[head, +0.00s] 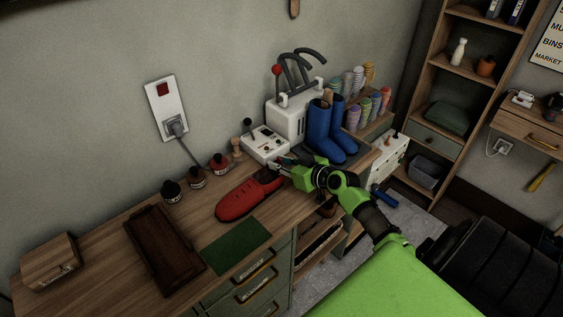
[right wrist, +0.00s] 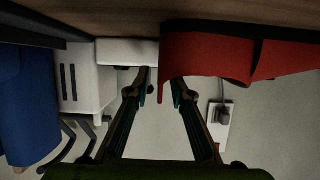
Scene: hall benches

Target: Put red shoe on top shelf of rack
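The red shoe (head: 245,197) lies on the wooden bench top (head: 110,248), its toe to the lower left and its opening toward my right gripper (head: 284,167). It also shows large at the right of the right wrist view (right wrist: 212,52). My right gripper (right wrist: 160,84) is open, with a gap between its fingertips. One finger overlaps the shoe's edge in that view; I cannot tell whether they touch. A low rack (head: 318,243) under the bench is partly hidden by my arm. A tall wooden shelf unit (head: 431,75) stands at the right. My left gripper is out of view.
Blue boots (head: 319,126) and a white machine (head: 287,120) stand beyond the gripper. A small control box (head: 264,145) and several small bottles (head: 196,177) stand behind the shoe. A green mat (head: 236,246) and a brown tray (head: 158,252) lie in front and left.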

